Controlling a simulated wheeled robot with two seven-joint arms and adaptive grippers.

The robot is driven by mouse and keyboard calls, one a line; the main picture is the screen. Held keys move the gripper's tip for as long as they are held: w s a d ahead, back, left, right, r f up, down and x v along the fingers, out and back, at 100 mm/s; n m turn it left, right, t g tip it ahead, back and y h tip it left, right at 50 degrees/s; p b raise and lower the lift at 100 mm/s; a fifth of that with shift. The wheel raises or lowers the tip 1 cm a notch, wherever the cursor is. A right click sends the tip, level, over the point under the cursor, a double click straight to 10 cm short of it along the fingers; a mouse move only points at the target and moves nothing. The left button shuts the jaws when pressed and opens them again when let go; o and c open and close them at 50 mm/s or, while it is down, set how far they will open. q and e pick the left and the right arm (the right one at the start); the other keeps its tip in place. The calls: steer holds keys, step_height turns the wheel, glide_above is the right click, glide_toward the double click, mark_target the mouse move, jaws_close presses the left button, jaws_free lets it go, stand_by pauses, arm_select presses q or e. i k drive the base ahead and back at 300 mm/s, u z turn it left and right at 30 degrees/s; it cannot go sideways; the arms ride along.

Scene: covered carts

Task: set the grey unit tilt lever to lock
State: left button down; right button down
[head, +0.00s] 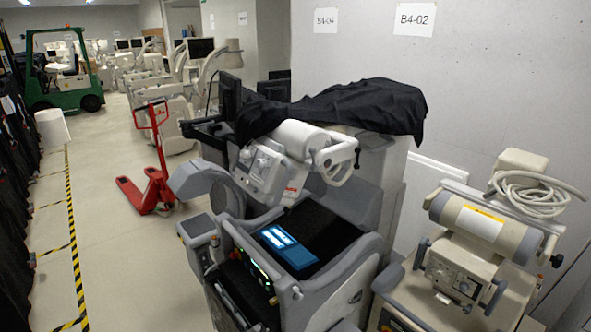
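The grey unit (352,282), a wheeled medical cart, stands in the middle of the view. Its tilted head (262,172) has a pale cylinder (297,137), a small control panel and a curved light handle (340,158) on its right side. I cannot tell which part is the tilt lever, or how it is set. A black cover (350,108) drapes over the unit's back top and sits behind the head. A blue lit screen (288,246) lies on its dark top. Neither of my grippers is in view.
A beige unit (462,260) with a coiled cable (535,193) stands close on the right. A wall (460,100) rises behind both. A red pallet jack (155,180) and a green forklift (65,75) stand at the left. The floor (125,255) at the left is open.

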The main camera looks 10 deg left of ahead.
mark_target(312, 150)
steer(key=z, duration=0.25)
steer(key=i, duration=0.85)
steer(key=u, duration=0.05)
